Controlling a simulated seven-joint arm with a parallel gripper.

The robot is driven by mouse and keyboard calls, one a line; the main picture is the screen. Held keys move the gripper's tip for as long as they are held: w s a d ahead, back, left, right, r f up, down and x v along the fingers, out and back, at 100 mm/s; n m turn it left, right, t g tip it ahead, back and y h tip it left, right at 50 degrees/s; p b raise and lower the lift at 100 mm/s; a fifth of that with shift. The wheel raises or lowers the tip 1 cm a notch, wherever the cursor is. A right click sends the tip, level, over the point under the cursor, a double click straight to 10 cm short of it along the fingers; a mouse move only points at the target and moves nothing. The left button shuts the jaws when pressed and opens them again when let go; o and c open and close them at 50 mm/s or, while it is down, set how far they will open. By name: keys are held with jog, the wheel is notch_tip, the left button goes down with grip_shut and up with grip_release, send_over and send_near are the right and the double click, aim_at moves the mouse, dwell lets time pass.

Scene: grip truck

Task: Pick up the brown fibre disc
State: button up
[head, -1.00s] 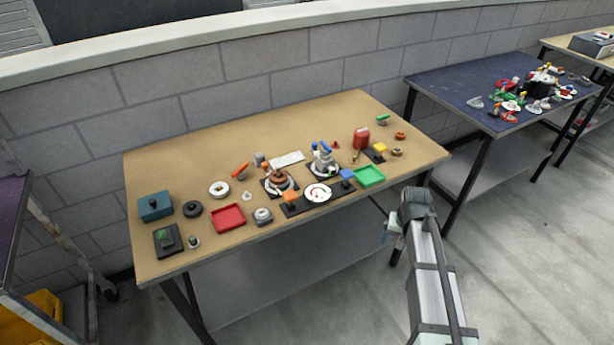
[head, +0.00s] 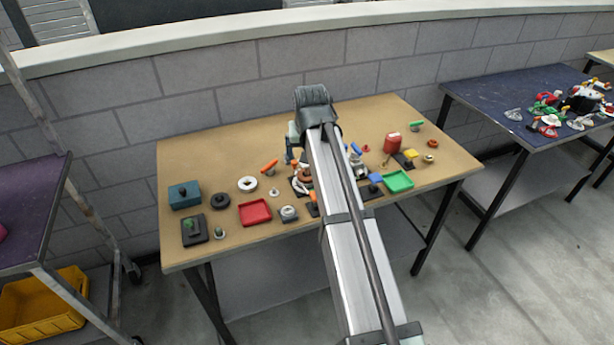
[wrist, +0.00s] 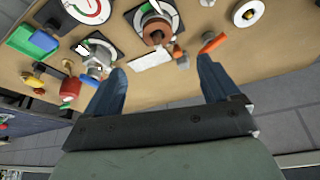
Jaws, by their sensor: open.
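A brown round piece, seemingly the brown fibre disc (wrist: 157,36), sits on a dark square base in the upper middle of the wrist view. In the head view the brown piece (head: 304,174) is partly hidden by my arm. My gripper (wrist: 160,70) is open and empty, its two blue fingers spread wide above the table. The brown piece lies beyond the fingertips in the wrist view, apart from them. In the head view my gripper (head: 290,150) hangs over the back middle of the table, mostly hidden behind my wrist.
The tan table (head: 230,150) also carries a red tray (head: 255,212), a green tray (head: 398,182), a teal box (head: 184,195), a white ring (head: 247,184) and an orange piece (head: 269,166). A silver fixture (wrist: 97,60) stands beside the brown piece. The table's back strip is clear.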

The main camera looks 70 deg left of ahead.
send_over(307, 173)
jog(key=s+d, duration=0.1)
jog(key=d, duration=0.1)
notch_tip(307, 173, down, 7)
jog(key=shift+f, duration=0.2)
jog(key=shift+w+x, duration=0.2)
jog(key=shift+x, duration=2.6)
jog(key=shift+d, duration=0.2)
jog(key=shift+c, duration=0.3)
jog(key=c, duration=1.1)
